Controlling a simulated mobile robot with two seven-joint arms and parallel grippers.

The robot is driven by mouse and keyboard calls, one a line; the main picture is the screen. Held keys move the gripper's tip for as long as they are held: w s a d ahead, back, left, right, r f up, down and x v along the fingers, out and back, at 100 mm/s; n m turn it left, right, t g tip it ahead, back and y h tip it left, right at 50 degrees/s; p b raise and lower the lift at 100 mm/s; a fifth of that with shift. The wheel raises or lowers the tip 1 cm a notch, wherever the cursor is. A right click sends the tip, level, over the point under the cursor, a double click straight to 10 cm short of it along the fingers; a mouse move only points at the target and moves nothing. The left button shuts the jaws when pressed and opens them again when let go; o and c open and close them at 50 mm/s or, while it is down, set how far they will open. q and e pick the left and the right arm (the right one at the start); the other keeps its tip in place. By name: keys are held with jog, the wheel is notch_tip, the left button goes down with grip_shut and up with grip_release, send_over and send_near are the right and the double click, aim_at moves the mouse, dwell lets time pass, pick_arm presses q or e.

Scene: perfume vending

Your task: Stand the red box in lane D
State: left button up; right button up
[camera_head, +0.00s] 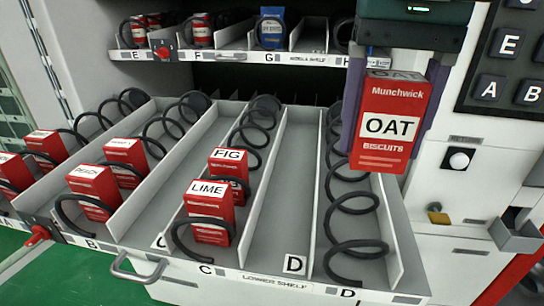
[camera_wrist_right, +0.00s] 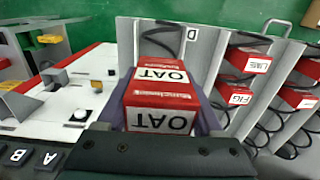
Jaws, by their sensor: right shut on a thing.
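The red OAT biscuit box (camera_head: 392,95) is held between the purple fingers of my right gripper (camera_head: 386,138), which is shut on it. The box looks roughly upright, above the lower shelf at the right and in front of the machine's white side panel. Its label also shows in the right wrist view (camera_wrist_right: 162,120). Lane D (camera_head: 345,292) is the right lane of the lower shelf. It holds a black spiral coil (camera_head: 355,205) and no box that I can see; the held box and gripper hide part of its back. My left gripper is not in view.
Lane C holds the red LIME box (camera_head: 210,212) and the FIG box (camera_head: 229,165) in its coil. More red boxes stand in lanes to the left. Thin grey dividers separate the lanes. The upper shelf (camera_head: 285,57) overhangs behind. A keypad (camera_head: 510,60) is at the right.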

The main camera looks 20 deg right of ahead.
aim_at(375, 162)
notch_tip(375, 162, down, 16)
jog(key=shift+f+b, duration=0.1)
jog(key=shift+b, duration=0.3)
jog(key=o, duration=1.2)
jog(key=shift+f, duration=0.1)
notch_tip(375, 162, up, 12)
jog(key=shift+r+p, duration=0.15)
jog(key=shift+p, duration=0.35)
